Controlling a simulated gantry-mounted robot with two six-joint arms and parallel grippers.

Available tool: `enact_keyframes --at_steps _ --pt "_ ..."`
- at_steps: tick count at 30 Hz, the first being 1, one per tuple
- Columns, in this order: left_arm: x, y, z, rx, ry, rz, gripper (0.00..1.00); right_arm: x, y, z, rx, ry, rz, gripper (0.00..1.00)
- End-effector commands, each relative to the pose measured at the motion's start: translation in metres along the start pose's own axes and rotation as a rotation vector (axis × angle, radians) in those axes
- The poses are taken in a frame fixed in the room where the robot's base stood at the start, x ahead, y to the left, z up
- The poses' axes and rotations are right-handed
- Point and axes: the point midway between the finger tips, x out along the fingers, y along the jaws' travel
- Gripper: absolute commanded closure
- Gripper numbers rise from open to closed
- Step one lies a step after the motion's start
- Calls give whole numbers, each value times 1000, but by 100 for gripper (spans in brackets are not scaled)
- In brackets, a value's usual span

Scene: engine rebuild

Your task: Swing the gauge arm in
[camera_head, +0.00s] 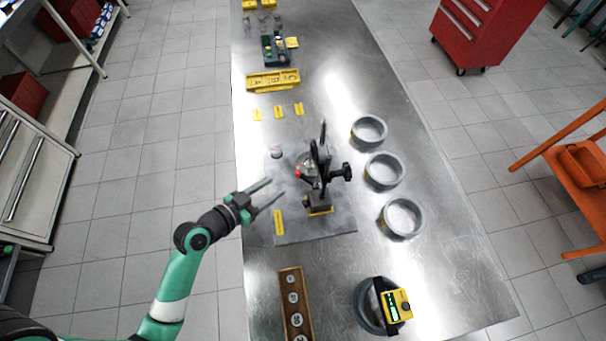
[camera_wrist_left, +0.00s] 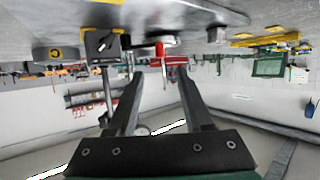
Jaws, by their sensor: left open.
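The gauge stand (camera_head: 312,165) is a dark upright fixture with a black arm and a knob, standing on a grey base plate (camera_head: 290,228) in the middle of the steel table. A small red part (camera_head: 298,173) shows on its left side, and a red piece also shows in the left wrist view (camera_wrist_left: 160,50). My left gripper (camera_head: 270,193) is open and empty, just left of the stand and above the base plate's left edge. In the left wrist view its two fingers (camera_wrist_left: 160,80) are spread, with the red piece beyond and between the tips. My right gripper is not in view.
Several grey rings lie to the right, one (camera_head: 384,170) beside the stand. A ring with a yellow gauge (camera_head: 396,304) and a wooden block of weights (camera_head: 296,305) lie at the front. Yellow trays (camera_head: 272,80) stand at the back. The table's left edge is close to my left gripper.

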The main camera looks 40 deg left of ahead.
Motion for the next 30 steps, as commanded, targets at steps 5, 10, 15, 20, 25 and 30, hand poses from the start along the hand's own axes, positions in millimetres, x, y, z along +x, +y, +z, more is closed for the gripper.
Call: enact_keyframes --at_steps 5,10,15,20,25,30 --pt "24 1 -1 3 1 4 49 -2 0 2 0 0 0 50" --pt "63 1 -1 5 2 3 49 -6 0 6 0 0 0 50" --pt "97 0 0 3 1 1 49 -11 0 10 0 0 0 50" --pt "112 1 -1 2 1 1 49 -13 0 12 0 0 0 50" --pt "114 0 -2 1 1 0 49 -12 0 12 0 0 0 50" --pt "114 0 -2 2 1 0 60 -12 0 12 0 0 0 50"
